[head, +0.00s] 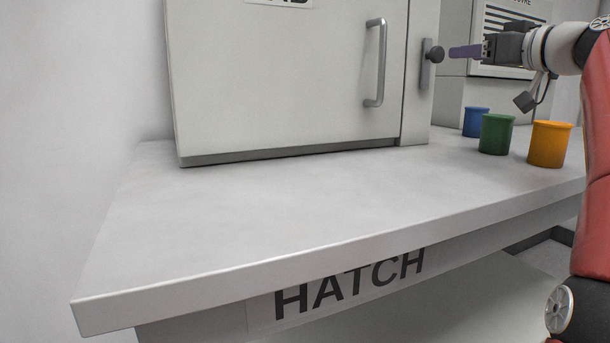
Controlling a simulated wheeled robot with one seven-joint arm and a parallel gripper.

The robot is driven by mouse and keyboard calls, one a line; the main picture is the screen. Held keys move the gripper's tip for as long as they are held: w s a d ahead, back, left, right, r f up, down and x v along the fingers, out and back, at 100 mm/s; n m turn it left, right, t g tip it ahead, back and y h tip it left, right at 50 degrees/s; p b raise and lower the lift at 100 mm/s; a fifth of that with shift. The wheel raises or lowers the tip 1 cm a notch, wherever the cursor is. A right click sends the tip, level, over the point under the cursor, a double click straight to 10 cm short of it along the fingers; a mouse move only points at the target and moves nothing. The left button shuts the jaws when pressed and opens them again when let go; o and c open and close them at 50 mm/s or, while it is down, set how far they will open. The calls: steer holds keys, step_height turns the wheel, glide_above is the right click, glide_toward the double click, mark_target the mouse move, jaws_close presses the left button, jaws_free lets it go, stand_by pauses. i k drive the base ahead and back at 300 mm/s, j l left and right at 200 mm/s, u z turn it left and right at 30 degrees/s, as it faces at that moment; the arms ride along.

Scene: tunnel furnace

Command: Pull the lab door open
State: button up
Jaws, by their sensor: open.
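The lab door (280,85) is a pale grey panel on a cabinet standing on the counter. It looks shut. Its label at the top is cut off by the picture's edge. A grey vertical bar handle (376,62) is on its right part. A dark round knob on a plate (435,54) sits on the frame just right of the door. My gripper (466,52) reaches in from the right, its purple-grey fingers pointing left towards the knob. The fingertips look close to the knob; I cannot tell whether they touch. My gripper is open and holds nothing visible.
Blue (475,122), green (496,134) and orange (548,144) cups stand on the counter (300,205), below my gripper. The counter in front of the door is clear. A vented panel (505,40) is behind my gripper. A "HATCH" label (350,285) is under the counter edge.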

mark_target(247, 75)
steer(key=k+l, duration=0.25)
steer(key=k, duration=0.2)
steer(key=k+l, duration=0.25)
steer(key=k, duration=0.2)
